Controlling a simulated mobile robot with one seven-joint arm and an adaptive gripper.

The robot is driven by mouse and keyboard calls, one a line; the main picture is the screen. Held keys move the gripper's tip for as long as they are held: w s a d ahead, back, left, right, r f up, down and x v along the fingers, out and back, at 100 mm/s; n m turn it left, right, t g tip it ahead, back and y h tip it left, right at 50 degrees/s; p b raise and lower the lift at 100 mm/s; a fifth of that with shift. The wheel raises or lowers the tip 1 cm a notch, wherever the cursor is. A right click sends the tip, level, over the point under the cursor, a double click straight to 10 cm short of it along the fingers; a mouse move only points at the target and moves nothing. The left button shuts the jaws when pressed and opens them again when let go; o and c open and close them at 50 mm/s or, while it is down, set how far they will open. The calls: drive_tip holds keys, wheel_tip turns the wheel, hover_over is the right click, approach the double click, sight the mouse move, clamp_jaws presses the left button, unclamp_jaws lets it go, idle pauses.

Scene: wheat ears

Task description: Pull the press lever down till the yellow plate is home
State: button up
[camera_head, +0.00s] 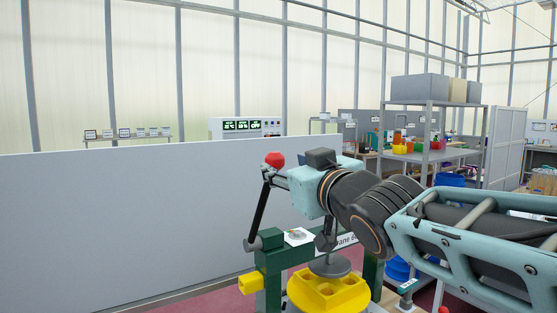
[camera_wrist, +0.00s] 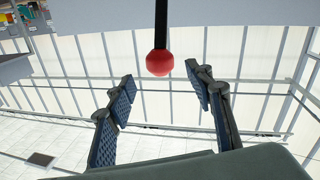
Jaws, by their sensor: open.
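The press lever (camera_head: 259,207) is a dark rod rising from a pivot on the green press frame (camera_head: 270,262), tilted a little right, with a red ball knob (camera_head: 275,159) on top. My gripper (camera_head: 277,178) is open beside the upper lever, just below the knob in the head view. In the wrist view, the knob (camera_wrist: 159,62) appears between my open fingertips (camera_wrist: 163,78), with a gap on both sides and the rod (camera_wrist: 161,18) running to the top edge. The yellow plate (camera_head: 303,291) with round recesses is at the press's lower front, under a grey disc (camera_head: 330,266). My wrist hides part of the press.
A long grey partition (camera_head: 120,225) stands behind the press on the left. A small yellow block (camera_head: 249,284) sticks out at the frame's left side. A shelf unit (camera_head: 440,155) with grey boxes and coloured bins stands at the back right. The space left of the lever looks clear.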

sight(278, 162)
drive_tip(key=shift+p+x, duration=0.55)
drive_tip(key=shift+x, duration=3.25)
drive_tip(key=shift+c, duration=0.4)
clamp_jaws()
